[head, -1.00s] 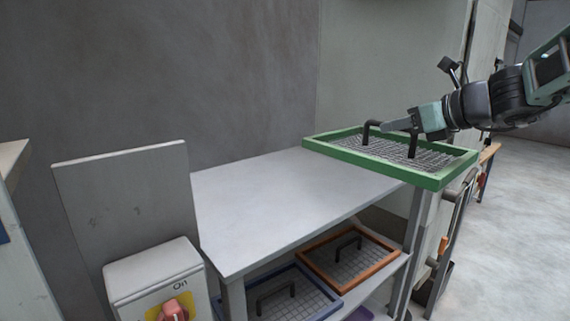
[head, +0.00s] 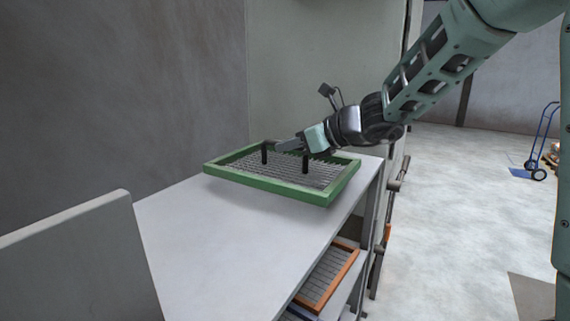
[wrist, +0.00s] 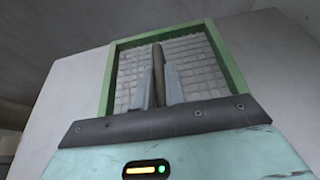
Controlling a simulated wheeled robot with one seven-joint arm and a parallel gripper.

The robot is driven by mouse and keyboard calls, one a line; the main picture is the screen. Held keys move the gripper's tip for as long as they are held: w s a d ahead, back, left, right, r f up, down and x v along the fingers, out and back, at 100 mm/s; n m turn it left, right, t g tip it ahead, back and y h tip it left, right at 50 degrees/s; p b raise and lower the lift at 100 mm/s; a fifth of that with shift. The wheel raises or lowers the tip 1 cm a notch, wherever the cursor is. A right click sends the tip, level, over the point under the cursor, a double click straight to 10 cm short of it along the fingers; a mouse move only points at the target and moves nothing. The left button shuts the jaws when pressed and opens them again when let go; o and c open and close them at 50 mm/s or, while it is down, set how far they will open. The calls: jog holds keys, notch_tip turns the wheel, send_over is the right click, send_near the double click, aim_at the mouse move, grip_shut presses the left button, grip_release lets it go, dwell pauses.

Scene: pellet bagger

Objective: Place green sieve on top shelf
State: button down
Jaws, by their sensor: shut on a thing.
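The green sieve (head: 270,184) is a rectangular green frame with a wire mesh and a black bar handle. It is over the far end of the grey top shelf (head: 215,235) in the head view, slightly tilted; I cannot tell whether it touches the surface. My gripper (head: 287,146) reaches in from the right and is shut on the sieve's handle. In the wrist view the fingers (wrist: 160,88) close on the dark handle, with the green frame (wrist: 228,62) around the mesh beyond them.
An orange-framed sieve (head: 338,276) lies on the lower shelf, with part of a blue one (head: 300,313) beside it. A grey upright panel (head: 85,260) stands at the near left. The near part of the top shelf is clear. A blue hand truck (head: 541,145) stands far right.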

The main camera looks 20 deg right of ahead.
aim_at(288, 162)
jog(key=shift+f, duration=1.95)
jog(key=shift+f, duration=0.2)
jog(key=c, duration=1.5)
grip_release()
jog(key=shift+o, duration=0.2)
jog(key=shift+r, duration=0.1)
jog(key=shift+s+d+r, duration=0.1)
jog(key=shift+d+r, duration=0.05)
jog(key=b+v, duration=0.1)
jog(key=v, duration=1)
jog(key=shift+s+d+b, duration=0.2)
jog(key=shift+s+b, duration=0.15)
jog(key=shift+b, duration=0.05)
